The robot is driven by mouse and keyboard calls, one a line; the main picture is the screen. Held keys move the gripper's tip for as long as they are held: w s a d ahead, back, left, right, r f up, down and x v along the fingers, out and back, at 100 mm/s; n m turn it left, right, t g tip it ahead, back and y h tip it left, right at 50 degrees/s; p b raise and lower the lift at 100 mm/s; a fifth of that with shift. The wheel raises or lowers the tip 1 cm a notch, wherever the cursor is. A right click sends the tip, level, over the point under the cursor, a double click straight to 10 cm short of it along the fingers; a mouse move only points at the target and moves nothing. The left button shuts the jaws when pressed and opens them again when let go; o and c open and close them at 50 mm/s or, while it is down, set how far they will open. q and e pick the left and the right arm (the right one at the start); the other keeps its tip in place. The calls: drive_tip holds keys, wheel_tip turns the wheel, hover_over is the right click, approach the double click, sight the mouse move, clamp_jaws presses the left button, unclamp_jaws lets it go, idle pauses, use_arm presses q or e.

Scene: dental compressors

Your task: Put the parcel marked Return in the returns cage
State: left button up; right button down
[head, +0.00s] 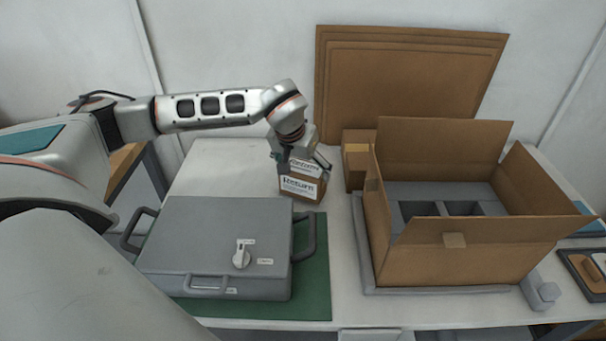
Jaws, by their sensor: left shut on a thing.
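The parcel marked Return (301,188) is a small brown box with white labels on its front and top. It is at the back middle of the table, behind the grey case. My left gripper (302,164) comes down on it from above and is shut on it; the fingers partly cover its top. I cannot tell whether the parcel touches the table. My right gripper is not in view. I cannot make out a returns cage for certain in this view.
A grey case (215,230) with handles and a white knob lies on a green mat (314,290). A large open carton (460,262) with grey dividers stands at right. A small brown box (355,178) stands beside the parcel. Flat cardboard (410,80) leans on the wall.

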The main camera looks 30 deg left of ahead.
use_arm(q)
drive_tip(key=shift+f, duration=0.9)
drive_tip(key=shift+f, duration=0.2)
drive_tip(key=o, duration=1.4)
